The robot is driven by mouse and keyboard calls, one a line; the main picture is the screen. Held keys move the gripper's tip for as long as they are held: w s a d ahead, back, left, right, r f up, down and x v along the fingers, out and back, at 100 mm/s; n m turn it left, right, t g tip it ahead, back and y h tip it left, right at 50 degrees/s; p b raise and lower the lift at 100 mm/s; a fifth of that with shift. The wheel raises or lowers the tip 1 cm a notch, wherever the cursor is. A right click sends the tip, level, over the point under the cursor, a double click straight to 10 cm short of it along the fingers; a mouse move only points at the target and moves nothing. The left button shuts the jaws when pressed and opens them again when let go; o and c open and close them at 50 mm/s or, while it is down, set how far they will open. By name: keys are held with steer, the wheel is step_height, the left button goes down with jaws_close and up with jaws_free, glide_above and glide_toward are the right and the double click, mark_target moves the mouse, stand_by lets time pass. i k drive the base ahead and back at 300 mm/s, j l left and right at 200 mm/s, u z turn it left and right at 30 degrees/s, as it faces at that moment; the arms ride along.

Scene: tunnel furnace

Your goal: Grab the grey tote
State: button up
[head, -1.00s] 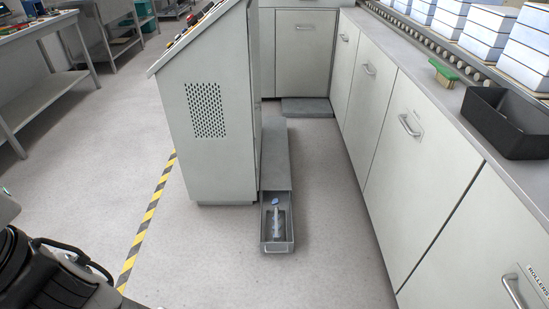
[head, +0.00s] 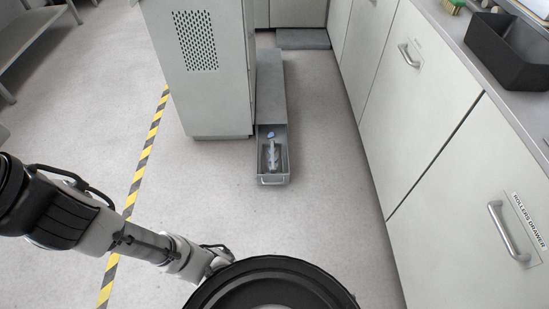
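A narrow grey open-topped container (head: 285,160) with a handle on its near end sits on the floor, at the near end of a long low grey step. It holds a small blue piece (head: 271,134) and a pale, long object (head: 272,157). A dark grey, almost black open bin (head: 512,50) stands on the counter at the right; its inside looks empty. I cannot tell for sure which of the two is the grey tote. My arm reaches in from the left, short of both. My gripper does not show.
A grey cabinet (head: 200,95) stands left of the floor container. Counter fronts with handles, one the rollers drawer (head: 510,230), line the right. A yellow-black floor stripe (head: 146,160) runs at left. A green brush (head: 453,5) lies by the bin. Floor before the container is clear.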

mark_target(266, 146)
steer(key=i+j+z, duration=0.1)
steer(key=i+z, duration=0.15)
steer(key=i, duration=0.2)
steer(key=i+j+z, duration=0.25)
steer(key=i, duration=0.15)
steer(key=i+j+z, duration=0.1)
steer(key=i, duration=0.3)
steer(key=i+j+z, duration=0.15)
steer(key=i, duration=0.2)
steer(key=i+j+z, duration=0.1)
steer(key=i, duration=0.25)
